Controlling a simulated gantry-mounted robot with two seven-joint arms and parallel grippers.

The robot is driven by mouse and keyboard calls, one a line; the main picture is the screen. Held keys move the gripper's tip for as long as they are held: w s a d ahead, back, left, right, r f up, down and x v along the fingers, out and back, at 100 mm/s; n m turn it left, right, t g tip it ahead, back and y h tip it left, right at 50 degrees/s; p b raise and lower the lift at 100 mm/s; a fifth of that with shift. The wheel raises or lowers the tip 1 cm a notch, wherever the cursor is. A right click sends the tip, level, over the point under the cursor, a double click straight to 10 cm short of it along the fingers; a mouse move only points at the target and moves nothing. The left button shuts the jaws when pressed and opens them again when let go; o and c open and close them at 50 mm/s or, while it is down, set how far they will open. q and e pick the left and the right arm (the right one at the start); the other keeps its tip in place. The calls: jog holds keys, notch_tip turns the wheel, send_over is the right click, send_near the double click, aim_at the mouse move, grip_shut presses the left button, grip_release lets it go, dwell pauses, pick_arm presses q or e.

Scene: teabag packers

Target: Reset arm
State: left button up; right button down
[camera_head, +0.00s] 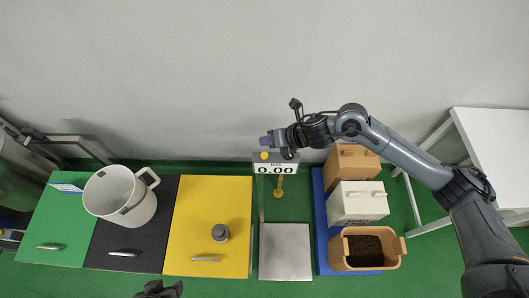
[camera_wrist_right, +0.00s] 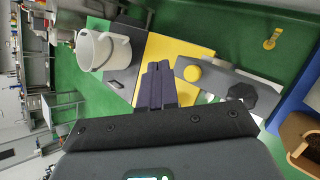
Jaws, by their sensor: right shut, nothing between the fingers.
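My right gripper (camera_head: 266,140) is shut and empty.
A white pot (camera_head: 117,193) stands at the left, on the green and black panels. A grey weight (camera_head: 221,233) sits on the yellow panel (camera_head: 190,220). The bare scale plate (camera_head: 285,262) is right of it. An open wooden bin (camera_head: 337,255) with dark contents and a white box (camera_head: 357,203) stand at right.

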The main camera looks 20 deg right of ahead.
jog(key=s+a+f+g+p, duration=0.1)
jog(key=s+a+f+g, duration=0.15)
jog(key=s+f, duration=0.35)
jog(key=s+a+m+t+y+p, duration=0.25)
jog(key=s+a+m+p, duration=0.35)
jog(key=s+a, duration=0.7)
jog(key=s+d+r+m+g+h, duration=0.1)
jog(key=s+d+r+m+h, duration=0.1)
jog(key=d+m, duration=0.4)
jog(key=s+d+r+m+g+h, duration=0.1)
jog(key=s+d+r+m+h, duration=0.1)
jog(key=d+m, duration=0.5)
jog(key=s+d+r+m+g+h, duration=0.1)
jog(key=s+d+m+h, duration=0.3)
jog(key=m, duration=1)
jog(key=s+d+r, duration=0.1)
jog(key=d, duration=0.2)
jog(key=shift+r+m+p, duration=0.25)
jog(key=shift+m+p, duration=0.15)
jog(key=shift+h, duration=0.25)
